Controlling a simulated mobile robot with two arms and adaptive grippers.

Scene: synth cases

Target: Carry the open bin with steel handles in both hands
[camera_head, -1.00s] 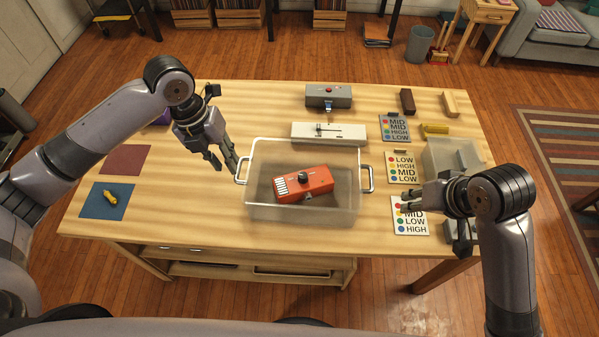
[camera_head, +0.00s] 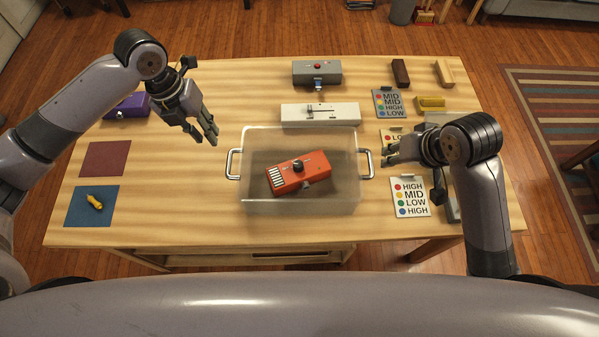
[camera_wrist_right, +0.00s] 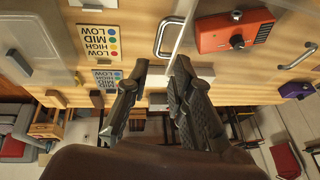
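The open bin (camera_head: 347,200) is clear and stands upright on the table, with a steel handle on its left (camera_head: 230,164) and right (camera_head: 370,164) ends. A red-orange device (camera_head: 300,173) with a black knob lies inside it. My left gripper (camera_head: 207,134) is open and empty, up and left of the left handle. My right gripper (camera_head: 389,153) is open and empty, just right of the right handle and apart from it. In the right wrist view, its parted fingers (camera_wrist_right: 158,72) are below the right handle (camera_wrist_right: 161,38), and the device (camera_wrist_right: 235,29) shows beyond.
On the table (camera_head: 170,225), a white device (camera_head: 320,114) and grey device (camera_head: 317,74) stand behind the bin. Cards with coloured dots (camera_head: 410,197) lie near my right gripper. A yellow object (camera_head: 94,202) rests on a blue mat (camera_head: 82,215) at left.

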